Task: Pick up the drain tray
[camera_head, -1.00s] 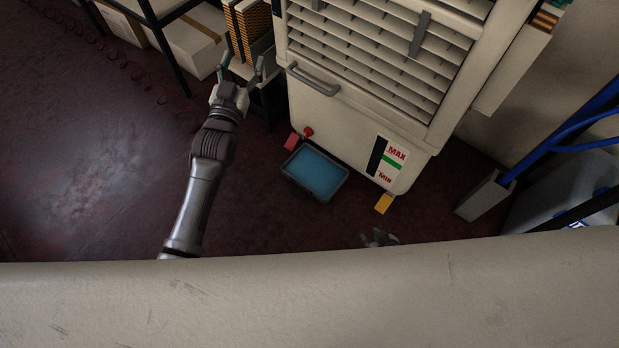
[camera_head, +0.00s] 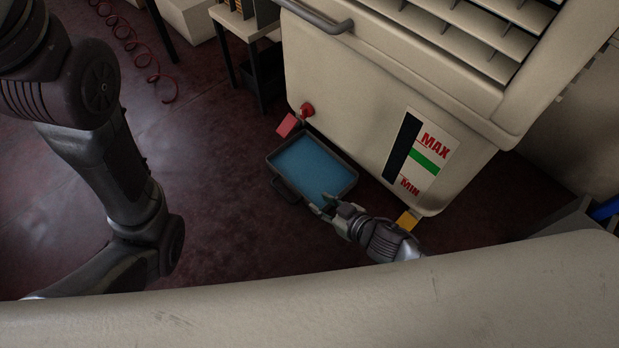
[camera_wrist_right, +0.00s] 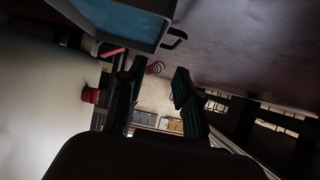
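The drain tray (camera_head: 293,184) is a dark rectangular tray filled with blue liquid. It sits on the floor in front of the beige machine, with a handle on its near left side. My right gripper (camera_head: 328,205) is at the tray's near right corner in the head view. In the right wrist view the tray (camera_wrist_right: 117,40) shows at the top with its handle, beyond the fingers. The right fingers (camera_wrist_right: 155,92) stand apart with nothing between them. I cannot tell whether they touch the tray. My left arm crosses the left side of the head view, its gripper out of frame.
The beige machine (camera_head: 340,110) stands right behind the tray, with a red tap (camera_head: 307,109), a MAX/MIN level gauge (camera_head: 420,155) and a yellow piece (camera_head: 407,221) at its base. A dark stand (camera_head: 262,75) is behind left. The floor left of the tray is clear.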

